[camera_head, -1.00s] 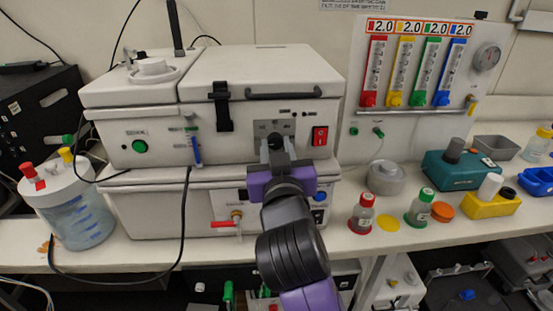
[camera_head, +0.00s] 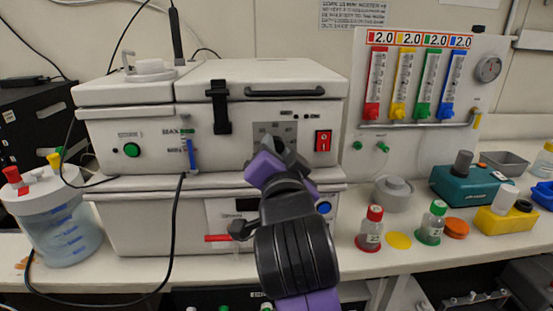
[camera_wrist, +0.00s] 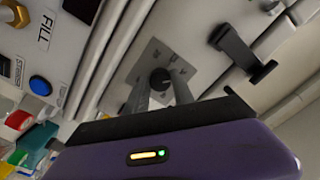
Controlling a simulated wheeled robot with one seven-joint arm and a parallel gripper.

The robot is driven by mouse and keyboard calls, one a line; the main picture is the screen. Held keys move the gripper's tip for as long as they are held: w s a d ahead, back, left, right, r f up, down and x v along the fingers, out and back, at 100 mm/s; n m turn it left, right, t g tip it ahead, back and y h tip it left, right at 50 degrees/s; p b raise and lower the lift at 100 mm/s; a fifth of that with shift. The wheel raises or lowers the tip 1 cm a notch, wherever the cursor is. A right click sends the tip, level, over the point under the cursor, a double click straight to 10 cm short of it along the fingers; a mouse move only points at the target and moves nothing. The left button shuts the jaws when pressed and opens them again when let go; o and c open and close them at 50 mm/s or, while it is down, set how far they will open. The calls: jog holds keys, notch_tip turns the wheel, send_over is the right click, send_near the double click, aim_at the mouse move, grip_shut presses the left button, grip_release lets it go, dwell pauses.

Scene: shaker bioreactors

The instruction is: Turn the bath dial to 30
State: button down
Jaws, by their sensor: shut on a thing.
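The bath dial is a small dark round knob (camera_wrist: 161,79) on a grey plate (camera_wrist: 150,60) in the wrist view. In the head view the plate (camera_head: 275,129) is on the front of the upper white bath unit (camera_head: 270,95), left of a red switch, and my gripper hides the dial. My gripper (camera_wrist: 164,88) is at the dial with its two grey fingers on either side of it, shut on it. The gripper also shows in the head view (camera_head: 275,146), tilted. The dial's setting and the plate's marks are too small to read.
A red rocker switch (camera_head: 323,140) is right of the dial. A black latch (camera_head: 219,107) and a blue-handled slider (camera_head: 192,155) are to its left. Below are a red-handled valve (camera_head: 218,238) and a blue button (camera_head: 324,207). Bottles (camera_head: 371,228) stand on the bench at right.

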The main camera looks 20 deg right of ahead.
jog(key=shift+m, duration=0.4)
jog(key=c, duration=1.1)
grip_release()
jog(key=shift+s, duration=0.1)
jog(key=b+v, duration=0.1)
jog(key=v, duration=0.6)
jog(key=shift+s+a, duration=0.1)
jog(key=shift+s, duration=0.15)
jog(key=shift+r, duration=0.1)
